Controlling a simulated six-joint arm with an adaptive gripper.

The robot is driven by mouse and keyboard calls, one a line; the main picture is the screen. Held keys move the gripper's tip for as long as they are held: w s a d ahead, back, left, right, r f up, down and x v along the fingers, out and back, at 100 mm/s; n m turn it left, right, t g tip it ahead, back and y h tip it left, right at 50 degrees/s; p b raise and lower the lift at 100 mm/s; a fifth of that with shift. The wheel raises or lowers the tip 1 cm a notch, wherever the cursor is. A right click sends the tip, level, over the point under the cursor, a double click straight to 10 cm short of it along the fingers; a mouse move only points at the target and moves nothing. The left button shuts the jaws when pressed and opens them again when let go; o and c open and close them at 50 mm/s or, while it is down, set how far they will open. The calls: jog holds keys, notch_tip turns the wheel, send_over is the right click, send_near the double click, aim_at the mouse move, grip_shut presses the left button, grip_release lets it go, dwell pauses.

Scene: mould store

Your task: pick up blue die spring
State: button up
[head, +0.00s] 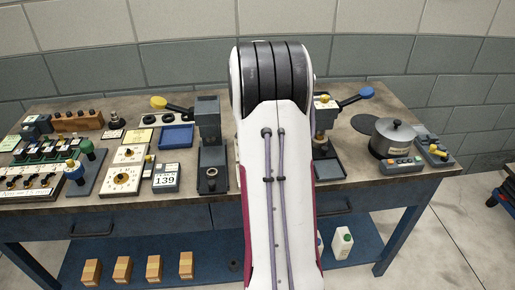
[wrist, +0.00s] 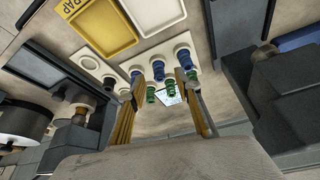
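In the wrist view, blue die springs (wrist: 158,70) stand in round white cups on a pale rack (wrist: 147,58), just beyond my fingertips. Another blue one (wrist: 183,55) is to the right, in the upper right cups. Green springs (wrist: 151,94) are among them, in line with the gap between my fingers. My gripper (wrist: 163,96) is open, its two fingers apart, with nothing seen held. I cannot tell the exact distance to the springs. In the head view my arm hides the gripper and the rack.
A yellow tray (wrist: 100,28) with part of a label and a white tray (wrist: 155,12) lie beyond the rack. In the head view, a metal pot (head: 394,135) stands right on the bench (head: 365,192), and gauges and blocks crowd the left.

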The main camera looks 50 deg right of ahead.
jog(key=shift+f, duration=0.1)
jog(key=shift+w+d+f, duration=0.15)
jog(key=shift+d+f, duration=0.25)
jog(key=shift+f, duration=0.15)
jog(key=shift+w+d+f, duration=0.15)
jog(key=shift+d+f, duration=0.2)
jog(key=shift+f, duration=0.15)
jog(key=shift+x, duration=1.25)
jog(key=shift+d, duration=0.1)
grip_shut()
